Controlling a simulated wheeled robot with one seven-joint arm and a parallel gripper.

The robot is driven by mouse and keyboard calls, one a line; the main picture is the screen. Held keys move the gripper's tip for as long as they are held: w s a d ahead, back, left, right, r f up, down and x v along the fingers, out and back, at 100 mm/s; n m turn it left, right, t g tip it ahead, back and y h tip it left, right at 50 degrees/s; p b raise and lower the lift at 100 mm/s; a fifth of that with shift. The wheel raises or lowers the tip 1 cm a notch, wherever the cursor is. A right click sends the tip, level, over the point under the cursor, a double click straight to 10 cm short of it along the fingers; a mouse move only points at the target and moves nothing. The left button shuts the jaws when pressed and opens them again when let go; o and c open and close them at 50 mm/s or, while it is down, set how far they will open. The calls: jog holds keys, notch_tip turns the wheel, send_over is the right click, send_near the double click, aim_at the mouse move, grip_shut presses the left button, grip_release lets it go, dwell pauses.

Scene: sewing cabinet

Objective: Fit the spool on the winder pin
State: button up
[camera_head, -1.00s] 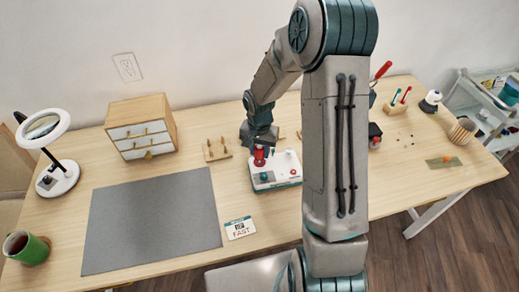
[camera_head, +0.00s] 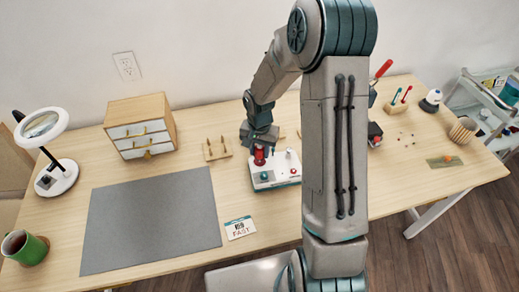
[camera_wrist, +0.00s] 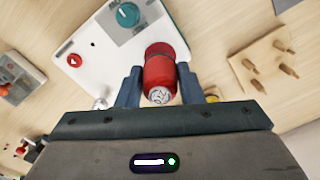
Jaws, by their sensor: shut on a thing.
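A red spool (camera_wrist: 160,80) is between the two fingers of my gripper (camera_wrist: 160,92) in the wrist view. My gripper is shut on it. The spool's pale end faces the wrist camera, and its far red flange is over the white top of the winder (camera_wrist: 105,55). The winder has a teal dial (camera_wrist: 128,14) and a red button (camera_wrist: 74,60). In the head view the spool (camera_head: 259,156) stands at the left rear of the winder (camera_head: 277,180), below my gripper (camera_head: 260,145). The winder pin is hidden, so I cannot tell whether the spool is around it.
A wooden peg rack (camera_head: 216,149) stands left of the winder, with a small drawer cabinet (camera_head: 141,127) beyond it. A grey mat (camera_head: 150,220) lies at front left. A card reading FAST (camera_head: 240,228) lies in front of the winder. My arm hides some table to the right.

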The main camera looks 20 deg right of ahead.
jog(key=shift+f+b, duration=1.5)
jog(key=shift+b, duration=0.1)
dwell(1.6)
jog(key=o, duration=1)
notch_tip(320, 180, up, 14)
jog(key=shift+f, duration=0.1)
